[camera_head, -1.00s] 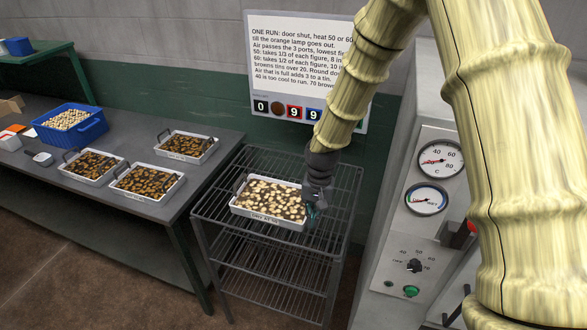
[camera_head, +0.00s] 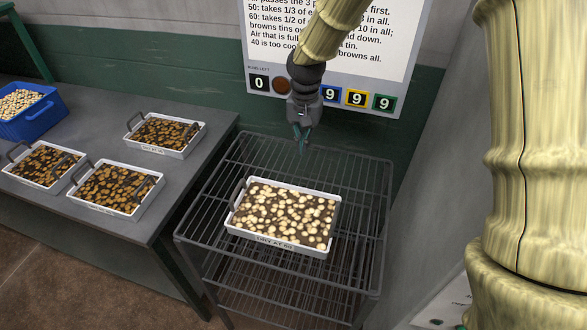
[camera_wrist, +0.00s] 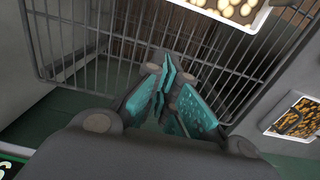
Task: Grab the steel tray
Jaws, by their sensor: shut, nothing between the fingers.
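A light metal tray (camera_head: 272,246) filled with pale and dark pieces sits on the top shelf of the wire rack, with a dark handle at its left end and lettering on its front. Part of it shows at the top of the wrist view (camera_wrist: 222,14). My gripper (camera_head: 302,148) is shut and empty. It hangs beyond the tray's back edge, over the rear of the rack, apart from the tray. In the wrist view its teal finger pads (camera_wrist: 168,80) come together in front of the rack's wires.
The wire rack (camera_head: 350,175) has lower shelves. To its left a grey table (camera_head: 95,128) holds three similar trays with browned pieces and a blue bin (camera_head: 40,118). A sign (camera_head: 335,50) hangs on the wall behind. A grey cabinet (camera_head: 430,190) stands at right.

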